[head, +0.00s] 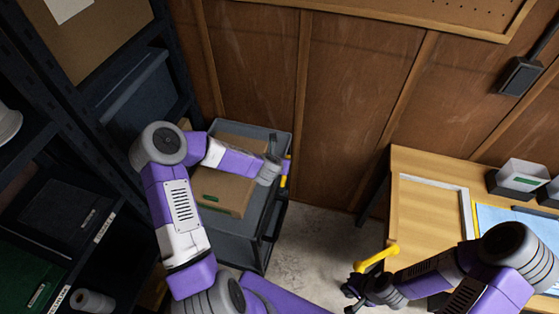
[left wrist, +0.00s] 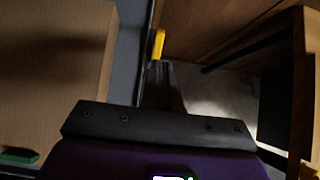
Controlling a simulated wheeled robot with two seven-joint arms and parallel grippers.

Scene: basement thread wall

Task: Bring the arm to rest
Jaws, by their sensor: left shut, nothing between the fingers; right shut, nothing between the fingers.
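My left arm reaches over a grey cart (head: 237,238). My left gripper (head: 273,146) is shut and empty above the cart's far right side. Its dark shut fingers (left wrist: 161,85) also show in the left wrist view, with a small yellow piece (left wrist: 158,44) just past the tips; I cannot tell what it belongs to. My right gripper (head: 354,292) is shut and empty, low beside the wooden workbench's left edge. A yellow bar (head: 377,259) lies just above it in the picture; I cannot tell whether they touch.
A cardboard box (head: 224,192) with a green label sits on the cart under my left arm. Dark shelving (head: 103,141) stands close on the left. Bare concrete floor (head: 314,238) lies between cart and bench.

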